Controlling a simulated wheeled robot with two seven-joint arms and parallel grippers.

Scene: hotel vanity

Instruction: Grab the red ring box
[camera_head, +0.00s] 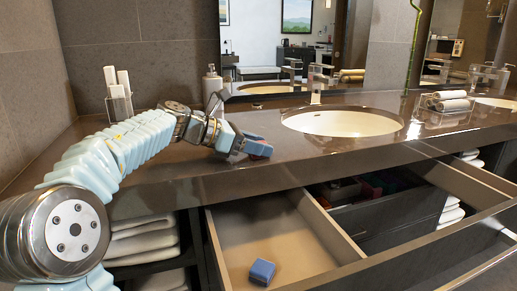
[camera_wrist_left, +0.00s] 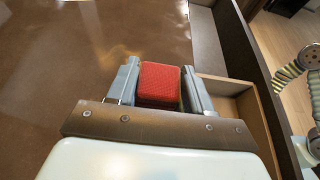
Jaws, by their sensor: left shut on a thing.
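The red ring box (camera_wrist_left: 159,82) sits between the two fingers of my left gripper (camera_wrist_left: 162,84) in the left wrist view, with a finger against each side. In the head view my left gripper (camera_head: 248,144) is low over the brown counter, left of the near sink, and shut on the box. I cannot tell whether the box touches the counter. My right gripper is in neither view.
An open drawer (camera_head: 222,245) below the counter holds a blue box (camera_head: 262,272). The near sink (camera_head: 343,123) is right of my left gripper. A soap bottle (camera_head: 212,84) and a clear holder (camera_head: 118,101) stand at the back. Rolled towels (camera_head: 452,104) lie to the right.

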